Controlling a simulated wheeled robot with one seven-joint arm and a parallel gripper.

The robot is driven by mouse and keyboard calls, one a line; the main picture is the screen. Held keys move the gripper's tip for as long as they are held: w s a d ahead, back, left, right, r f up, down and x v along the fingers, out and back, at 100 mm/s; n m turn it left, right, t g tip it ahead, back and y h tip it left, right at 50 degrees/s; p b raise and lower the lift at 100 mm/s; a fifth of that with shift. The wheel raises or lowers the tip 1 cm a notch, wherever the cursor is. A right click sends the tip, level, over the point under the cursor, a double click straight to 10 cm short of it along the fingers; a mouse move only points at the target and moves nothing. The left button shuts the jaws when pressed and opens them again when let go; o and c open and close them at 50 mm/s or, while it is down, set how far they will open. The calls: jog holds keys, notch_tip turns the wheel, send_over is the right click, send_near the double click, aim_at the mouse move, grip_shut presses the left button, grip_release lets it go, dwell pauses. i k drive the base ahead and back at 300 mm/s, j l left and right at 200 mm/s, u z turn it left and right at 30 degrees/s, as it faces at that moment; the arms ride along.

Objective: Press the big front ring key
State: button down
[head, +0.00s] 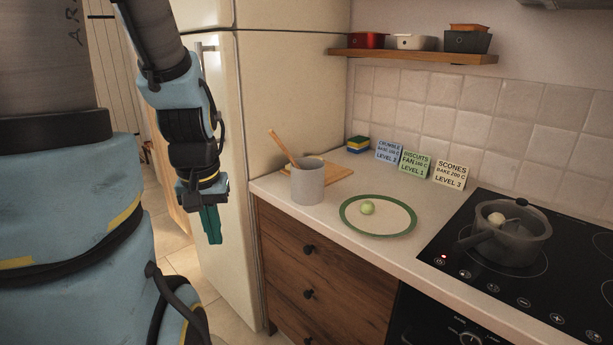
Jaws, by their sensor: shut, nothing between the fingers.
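The black glass hob (570,265) lies at the right of the counter. A row of round keys runs along its front edge, including a power key (439,261) with a small red light beside it and further keys such as one at the middle (501,291) and one to the right (556,317). Their symbols are too small to tell which is the big front ring key. My gripper (211,226), with teal fingers, is shut and empty. It hangs in front of the fridge, left of the counter and well apart from the hob.
A grey pan (512,240) with a handle stands on the hob. A green-rimmed plate (378,229) with a green ball, a grey crock (307,183), a board (333,173) and recipe cards (417,164) are on the counter. The oven knob (470,338) is below.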

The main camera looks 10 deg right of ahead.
aim_at(465, 274)
jog(key=z, duration=1.4)
